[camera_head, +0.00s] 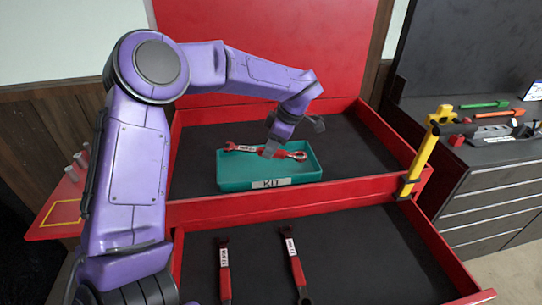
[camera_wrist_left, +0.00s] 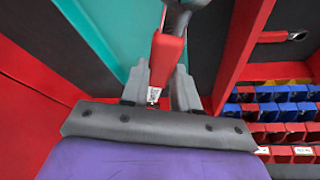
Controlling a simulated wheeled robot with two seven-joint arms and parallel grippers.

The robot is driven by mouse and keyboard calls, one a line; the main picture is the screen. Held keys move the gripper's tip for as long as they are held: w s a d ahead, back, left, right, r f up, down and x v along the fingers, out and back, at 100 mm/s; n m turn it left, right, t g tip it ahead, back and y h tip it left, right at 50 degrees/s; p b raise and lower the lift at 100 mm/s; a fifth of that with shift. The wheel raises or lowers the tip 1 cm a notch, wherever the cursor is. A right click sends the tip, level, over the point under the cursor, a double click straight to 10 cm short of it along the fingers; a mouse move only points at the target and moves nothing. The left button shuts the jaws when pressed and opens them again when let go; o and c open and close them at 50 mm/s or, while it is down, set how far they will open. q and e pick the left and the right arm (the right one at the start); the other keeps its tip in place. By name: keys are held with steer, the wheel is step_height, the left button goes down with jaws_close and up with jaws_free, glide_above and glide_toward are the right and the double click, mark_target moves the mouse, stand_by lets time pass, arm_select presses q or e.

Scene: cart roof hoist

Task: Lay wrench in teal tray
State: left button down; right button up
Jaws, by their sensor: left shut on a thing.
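The teal tray (camera_head: 205,183), labelled KIT, sits on the dark floor of the upper red compartment. My left gripper (camera_head: 270,150) reaches down over it and is shut on the red handle of a wrench (camera_head: 294,155). The wrench lies roughly level across the tray's opening, its open jaw at the left and its ring end at the right. I cannot tell whether it touches the tray. In the left wrist view the wrench's red handle (camera_wrist_left: 165,62) is between the two grey fingers (camera_wrist_left: 160,92), with the teal tray (camera_wrist_left: 103,28) beside it. My right gripper is not in view.
Two more red-handled wrenches, one (camera_head: 224,272) left and one (camera_head: 296,268) right, lie in the lower drawer (camera_head: 365,260). A yellow and black post (camera_head: 423,158) stands at the right edge. A grey cabinet (camera_head: 485,180) with tools is farther right. Coloured bins (camera_wrist_left: 275,110) show in the wrist view.

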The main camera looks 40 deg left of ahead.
arm_select(q)
steer(key=p, duration=0.1)
glide_above(268, 168)
steer(key=w+d, duration=0.1)
steer(key=w, duration=0.1)
steer(key=f, duration=0.7)
steer(key=shift+s+d, duration=0.15)
steer(key=shift+s, duration=0.05)
steer(key=shift+s+f, duration=0.25)
steer(key=shift+f, duration=0.3)
steer(key=shift+s+f, duration=0.25)
steer(key=shift+f, duration=0.25)
steer(key=shift+w+f, duration=0.25)
steer(key=shift+f, duration=0.2)
steer(key=c, duration=0.8)
jaws_free()
steer(key=shift+s+r, duration=0.1)
steer(key=shift+c, duration=0.2)
steer(key=b+v, duration=0.1)
steer(key=v, duration=1.1)
steer(key=shift+r, duration=0.1)
